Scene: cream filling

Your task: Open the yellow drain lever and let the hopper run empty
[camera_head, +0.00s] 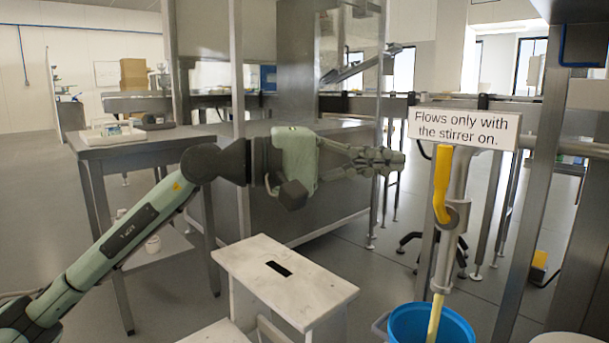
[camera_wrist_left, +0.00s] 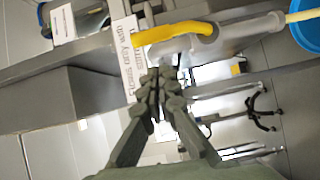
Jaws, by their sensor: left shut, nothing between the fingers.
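The yellow drain lever (camera_head: 442,185) stands upright beside the grey drain pipe (camera_head: 446,250). It also shows in the left wrist view (camera_wrist_left: 172,37), lying along the pipe there (camera_wrist_left: 235,38). A pale yellow strand (camera_head: 434,318) runs from the pipe's lower end into a blue bucket (camera_head: 408,325); it also shows in the wrist view (camera_wrist_left: 303,16). My left gripper (camera_head: 398,160) is shut and empty, apart from the lever and to its left in the head view. Its closed fingertips show in the wrist view (camera_wrist_left: 160,82). The hopper's inside is hidden. My right gripper is not in view.
A white sign (camera_head: 464,127) above the lever reads "Flows only with the stirrer on." A white step stool (camera_head: 285,285) stands in front, below my left arm. A steel table (camera_head: 130,150) stands at left. Steel posts and rails stand close behind and beside the pipe.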

